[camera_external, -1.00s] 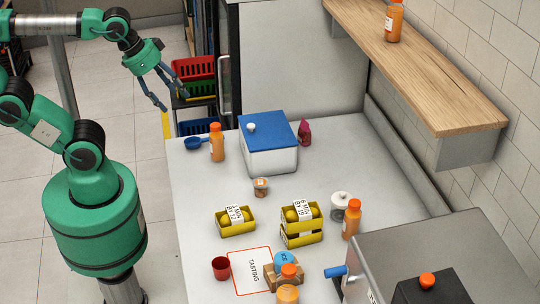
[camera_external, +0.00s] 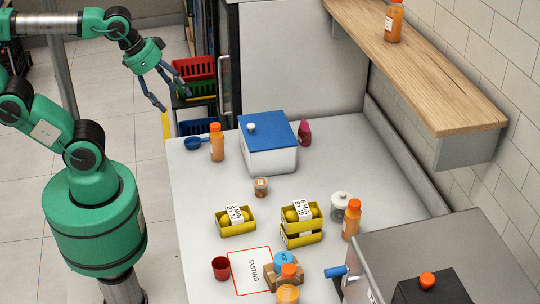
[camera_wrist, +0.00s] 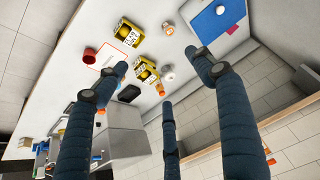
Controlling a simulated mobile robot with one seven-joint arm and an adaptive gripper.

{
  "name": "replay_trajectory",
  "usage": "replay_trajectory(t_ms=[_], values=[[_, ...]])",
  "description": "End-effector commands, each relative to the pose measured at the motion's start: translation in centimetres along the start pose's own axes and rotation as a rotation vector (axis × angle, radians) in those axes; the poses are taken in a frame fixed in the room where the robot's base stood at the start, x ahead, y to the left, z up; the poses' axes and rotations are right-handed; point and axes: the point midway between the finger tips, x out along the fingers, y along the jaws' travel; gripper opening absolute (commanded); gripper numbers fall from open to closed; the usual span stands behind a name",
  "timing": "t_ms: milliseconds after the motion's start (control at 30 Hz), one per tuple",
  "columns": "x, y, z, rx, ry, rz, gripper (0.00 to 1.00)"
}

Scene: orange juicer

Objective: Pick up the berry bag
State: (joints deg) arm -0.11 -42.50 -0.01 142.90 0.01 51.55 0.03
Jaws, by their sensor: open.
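A small dark pink pouch (camera_external: 304,132), which looks like the berry bag, stands upright on the white counter (camera_external: 350,160). It is just right of the white box with a blue lid (camera_external: 268,150). In the wrist view a pink patch (camera_wrist: 232,29) by the blue lid appears to be the same pouch. My gripper (camera_external: 172,97) is open and empty, in the air left of the counter's far end and well away from the pouch. Its dark fingers (camera_wrist: 160,75) are spread apart in the wrist view.
Yellow crates (camera_external: 236,228), a red cup (camera_external: 221,268) and a steel machine (camera_external: 420,250) are nearer. A wooden shelf (camera_external: 430,70) overhangs at right.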

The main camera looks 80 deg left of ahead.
Motion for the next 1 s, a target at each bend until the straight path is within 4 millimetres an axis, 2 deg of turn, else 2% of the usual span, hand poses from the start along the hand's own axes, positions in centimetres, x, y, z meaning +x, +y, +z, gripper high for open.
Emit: replay_trajectory(t_ms=[267, 533, 767, 1000], values=[[0.1, -0.6, -3.3, -0.011, -0.028, -0.008, 0.69], [1.1, -1.9, -9.0, -0.031, -0.074, -0.021, 0.69], [2.8, -3.4, -13.9, -0.049, -0.112, -0.031, 0.69], [5.4, -5.2, -18.7, -0.067, -0.154, -0.04, 0.69]])
